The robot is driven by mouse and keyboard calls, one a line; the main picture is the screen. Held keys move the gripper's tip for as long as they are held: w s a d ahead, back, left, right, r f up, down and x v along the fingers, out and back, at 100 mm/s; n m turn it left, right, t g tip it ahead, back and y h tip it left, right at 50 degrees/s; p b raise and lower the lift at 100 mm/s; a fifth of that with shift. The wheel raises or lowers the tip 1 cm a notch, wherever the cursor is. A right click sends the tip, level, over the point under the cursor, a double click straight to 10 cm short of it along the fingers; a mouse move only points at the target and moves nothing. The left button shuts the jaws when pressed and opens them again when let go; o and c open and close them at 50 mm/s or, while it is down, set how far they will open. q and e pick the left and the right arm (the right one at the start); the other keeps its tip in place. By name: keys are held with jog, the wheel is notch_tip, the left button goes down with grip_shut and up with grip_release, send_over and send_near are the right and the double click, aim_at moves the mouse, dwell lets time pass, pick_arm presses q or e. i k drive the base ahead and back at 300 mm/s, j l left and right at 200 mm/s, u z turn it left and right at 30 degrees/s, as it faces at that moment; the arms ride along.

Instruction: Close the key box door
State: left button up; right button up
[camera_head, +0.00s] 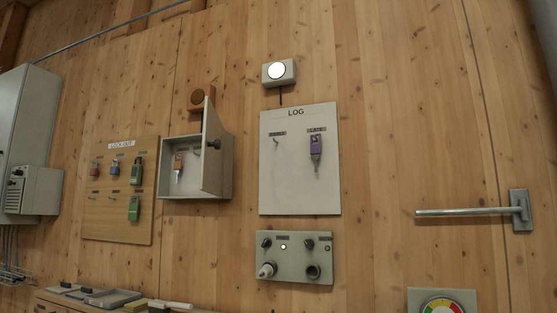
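The key box (196,196) is a small grey box on the wooden wall, left of the picture's middle. Its door (212,150) is hinged at the right side and stands open, swung out toward me. The door hides the right part of the inside. Neither of my grippers is in view.
A lockout board (120,225) with several padlocks hangs left of the box, and a white LOG board (300,190) with a purple tag hangs to its right. A control panel (295,272) is below the LOG board. A metal bar handle (465,212) sticks out at the right.

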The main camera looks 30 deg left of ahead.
aim_at(214, 144)
jog(key=j+z, duration=0.1)
jog(key=z, duration=0.35)
jog(key=i+j+z, duration=0.1)
jog(key=z, duration=0.4)
jog(key=j, duration=0.4)
jog(key=i+j, duration=0.1)
jog(key=j, duration=0.35)
